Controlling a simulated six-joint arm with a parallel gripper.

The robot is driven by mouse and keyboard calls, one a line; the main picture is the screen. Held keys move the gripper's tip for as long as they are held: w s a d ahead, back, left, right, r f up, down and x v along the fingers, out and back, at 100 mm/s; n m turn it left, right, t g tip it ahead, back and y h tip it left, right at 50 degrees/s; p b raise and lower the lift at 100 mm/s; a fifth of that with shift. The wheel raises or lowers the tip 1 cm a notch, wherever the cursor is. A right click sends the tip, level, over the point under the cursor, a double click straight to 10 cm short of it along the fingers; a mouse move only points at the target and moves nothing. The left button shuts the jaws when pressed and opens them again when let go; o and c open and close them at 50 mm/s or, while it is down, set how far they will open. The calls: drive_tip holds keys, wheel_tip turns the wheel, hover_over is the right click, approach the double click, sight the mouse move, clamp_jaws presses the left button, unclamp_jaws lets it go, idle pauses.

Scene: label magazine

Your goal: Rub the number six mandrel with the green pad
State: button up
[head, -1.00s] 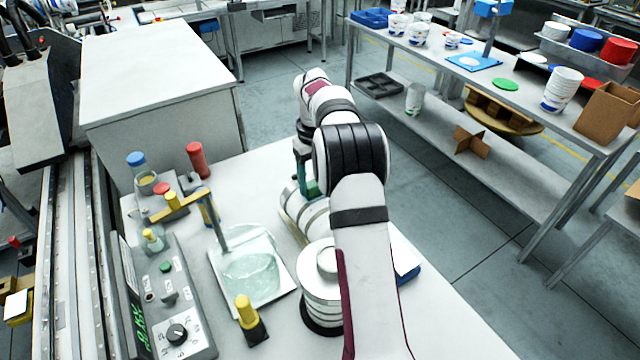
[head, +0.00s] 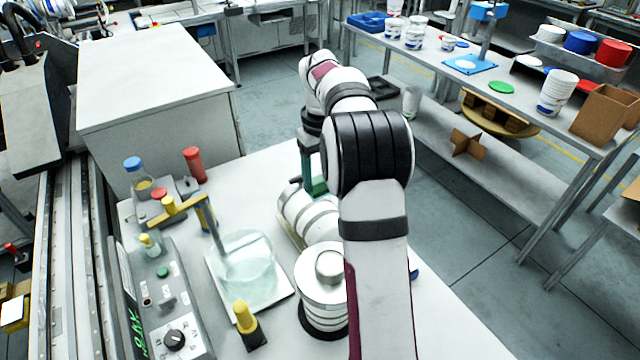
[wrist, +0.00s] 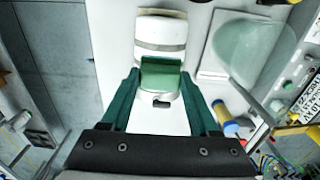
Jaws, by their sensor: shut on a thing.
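My gripper (wrist: 159,82) has green fingers and is shut on the green pad (wrist: 161,75). In the wrist view the pad lies across the picture in front of a white cylinder with grey bands (wrist: 160,35), which looks like the mandrel. I cannot tell whether the pad touches it. In the head view the cylinder (head: 305,212) lies on its side on the white table, with my gripper (head: 314,187) at its far end. My arm hides part of this area. No number six is readable.
A clear vessel (head: 250,268) stands on a white tray left of the cylinder. A white banded stack (head: 323,292) on a black base is nearer. A yellow-topped bottle (head: 247,318), control box (head: 172,312) and red bottle (head: 194,165) stand around.

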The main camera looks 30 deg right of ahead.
drive_tip(key=shift+r, duration=1.45)
